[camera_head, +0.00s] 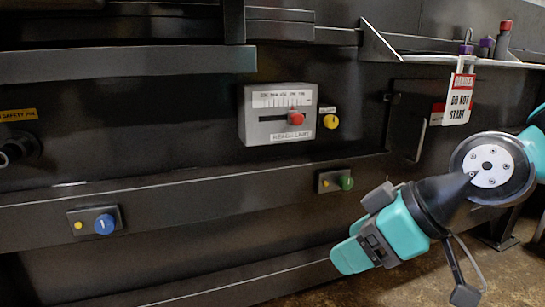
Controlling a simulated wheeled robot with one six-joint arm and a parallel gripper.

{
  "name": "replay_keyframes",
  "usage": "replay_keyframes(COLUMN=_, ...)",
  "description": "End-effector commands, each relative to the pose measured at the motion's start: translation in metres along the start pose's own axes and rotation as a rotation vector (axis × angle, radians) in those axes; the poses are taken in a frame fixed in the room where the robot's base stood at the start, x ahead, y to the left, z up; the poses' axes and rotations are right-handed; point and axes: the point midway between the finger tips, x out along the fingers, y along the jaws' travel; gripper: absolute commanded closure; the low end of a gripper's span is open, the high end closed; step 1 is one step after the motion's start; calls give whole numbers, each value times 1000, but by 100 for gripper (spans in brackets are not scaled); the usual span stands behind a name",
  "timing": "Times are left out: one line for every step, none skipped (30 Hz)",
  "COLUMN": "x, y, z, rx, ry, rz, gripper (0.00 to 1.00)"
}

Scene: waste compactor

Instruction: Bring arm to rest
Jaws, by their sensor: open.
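My arm enters from the right edge, with a teal and black wrist joint and a round silver cap. My gripper (422,245) hangs at the lower right in front of the dark machine, below the green button.
The dark machine wall (180,120) carries a grey slider box (262,132) with a red knob, a yellow button (330,121), a blue knob (104,224) and a green button (346,183). A "DO NOT START" tag (459,100) hangs at the upper right. Brown floor (520,270) shows at the lower right.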

Motion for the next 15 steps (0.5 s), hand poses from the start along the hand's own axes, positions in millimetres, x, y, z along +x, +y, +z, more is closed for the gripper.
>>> replay_keyframes(x=-6, y=-17, z=14, rx=52, ry=-78, rz=-26, gripper=37)
replay_keyframes(x=-9, y=-25, z=24, rx=90, ry=-128, rz=-36, gripper=37)
replay_keyframes(x=-14, y=-35, z=36, rx=139, ry=-192, rz=-46, gripper=37)
replay_keyframes(x=-19, y=-41, z=45, rx=173, ry=-238, rz=-50, gripper=37)
replay_keyframes(x=-23, y=-48, z=54, rx=208, ry=-284, rz=-50, gripper=37)
replay_keyframes(x=-29, y=-56, z=66, rx=253, ry=-345, rz=-49, gripper=37)
replay_keyframes(x=-34, y=-62, z=74, rx=286, ry=-390, rz=-44, gripper=37)
replay_keyframes(x=-40, y=-67, z=83, rx=318, ry=-434, rz=-37, gripper=37)
replay_keyframes(x=-53, y=-70, z=79, rx=343, ry=-461, rz=-32, gripper=37)
replay_keyframes(x=-61, y=-70, z=70, rx=342, ry=-456, rz=-33, gripper=37)
replay_keyframes(x=-66, y=-70, z=64, rx=342, ry=-455, rz=-34, gripper=37)
replay_keyframes(x=-73, y=-71, z=58, rx=341, ry=-455, rz=-34, gripper=37)
replay_keyframes(x=-79, y=-72, z=53, rx=341, ry=-455, rz=-34, gripper=37)
replay_keyframes(x=-84, y=-73, z=48, rx=341, ry=-454, rz=-34, gripper=37)
replay_keyframes(x=-92, y=-74, z=41, rx=341, ry=-454, rz=-34, gripper=37)
